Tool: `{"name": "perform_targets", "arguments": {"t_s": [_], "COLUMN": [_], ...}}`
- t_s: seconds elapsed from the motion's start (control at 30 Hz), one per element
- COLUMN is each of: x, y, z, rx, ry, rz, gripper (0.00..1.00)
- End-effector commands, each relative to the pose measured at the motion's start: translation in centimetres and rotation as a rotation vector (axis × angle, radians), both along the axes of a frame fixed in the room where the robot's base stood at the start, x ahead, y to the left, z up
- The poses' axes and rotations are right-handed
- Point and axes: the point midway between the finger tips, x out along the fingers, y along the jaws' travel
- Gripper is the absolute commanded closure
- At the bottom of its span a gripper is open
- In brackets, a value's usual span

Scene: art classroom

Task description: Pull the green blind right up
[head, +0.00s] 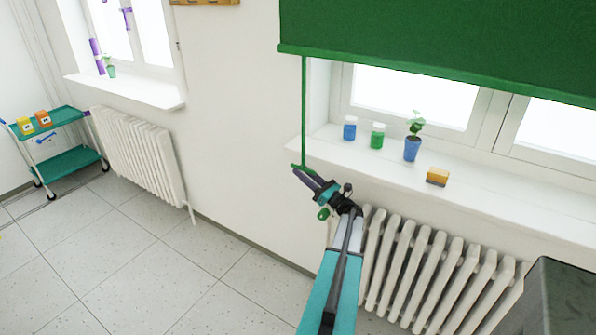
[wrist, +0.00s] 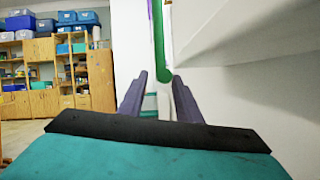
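The green blind (head: 430,40) hangs partly lowered over the top of the right window. Its green pull cord (head: 304,110) runs down from the blind's left end to my gripper (head: 303,172). In the wrist view the cord (wrist: 161,45) hangs at the gap between the two fingertips of my gripper (wrist: 160,76). The fingers stand apart, with room on both sides of the cord; I cannot tell whether it is between them or just beyond. A green knob (head: 323,213) shows just below my gripper, perhaps the cord's lower end.
The window sill (head: 480,190) holds a blue jar (head: 350,128), a green jar (head: 377,136), a potted plant (head: 412,148) and a yellow-brown block (head: 437,177). A radiator (head: 430,270) stands below, close to my arm. A teal trolley (head: 60,140) is far left; the floor between is clear.

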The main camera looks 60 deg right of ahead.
Motion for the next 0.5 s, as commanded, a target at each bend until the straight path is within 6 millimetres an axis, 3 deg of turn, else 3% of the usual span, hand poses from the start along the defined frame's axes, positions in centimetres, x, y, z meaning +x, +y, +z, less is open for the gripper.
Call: {"name": "perform_targets", "arguments": {"t_s": [0.5], "x": [-7.7], "y": [0.7], "z": [-3.2], "rx": [0.0], "ry": [-0.001], "rz": [-0.001], "gripper": [0.69]}}
